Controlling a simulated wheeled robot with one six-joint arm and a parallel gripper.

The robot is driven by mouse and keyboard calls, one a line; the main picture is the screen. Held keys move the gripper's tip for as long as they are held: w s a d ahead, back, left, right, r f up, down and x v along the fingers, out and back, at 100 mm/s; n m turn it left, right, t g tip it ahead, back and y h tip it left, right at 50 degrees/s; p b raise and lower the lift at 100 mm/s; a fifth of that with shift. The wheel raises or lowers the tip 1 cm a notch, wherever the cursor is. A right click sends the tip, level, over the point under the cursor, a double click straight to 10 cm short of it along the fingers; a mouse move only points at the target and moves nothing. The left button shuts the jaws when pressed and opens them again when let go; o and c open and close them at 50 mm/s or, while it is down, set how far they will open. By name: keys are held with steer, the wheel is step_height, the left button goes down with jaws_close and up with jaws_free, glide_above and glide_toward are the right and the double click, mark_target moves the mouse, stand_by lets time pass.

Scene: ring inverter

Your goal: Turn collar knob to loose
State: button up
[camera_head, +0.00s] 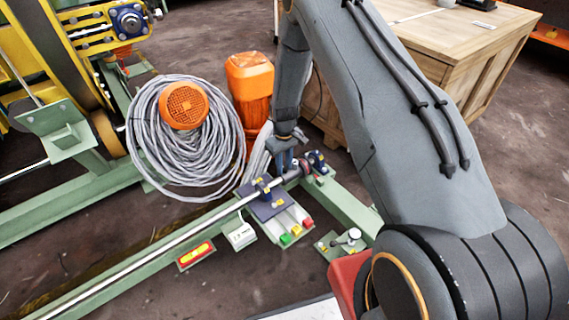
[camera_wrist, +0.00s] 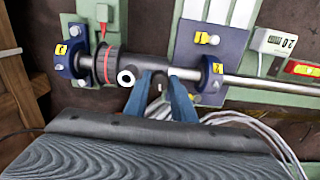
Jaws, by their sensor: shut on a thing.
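My gripper (camera_wrist: 160,82) has its blue fingers shut on a short dark grey part at the steel shaft, which I take for the collar knob (camera_wrist: 155,71). The fingers partly hide it, so its setting cannot be read. To its left in the wrist view is a round dark boss with a white ring (camera_wrist: 126,76). Beside that is the dark collar with a red band (camera_wrist: 105,65), around the shaft (camera_wrist: 265,85). In the head view my gripper (camera_head: 286,163) points down at the shaft, close to the collar (camera_head: 304,168); the knob is too small to make out there.
Blue bearing blocks (camera_wrist: 75,52) and (camera_wrist: 212,75) hold the shaft on both sides. A coil of grey cable (camera_head: 165,150), an orange motor (camera_head: 250,85) and a wooden crate (camera_head: 440,50) stand close behind. Coloured buttons (camera_head: 296,231) and a small display box (camera_head: 241,235) are in front.

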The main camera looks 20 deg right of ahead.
steer(key=shift+n+p, duration=0.55)
steer(key=shift+n, duration=1.65)
steer(key=o, duration=1.1)
steer(key=shift+c, duration=0.2)
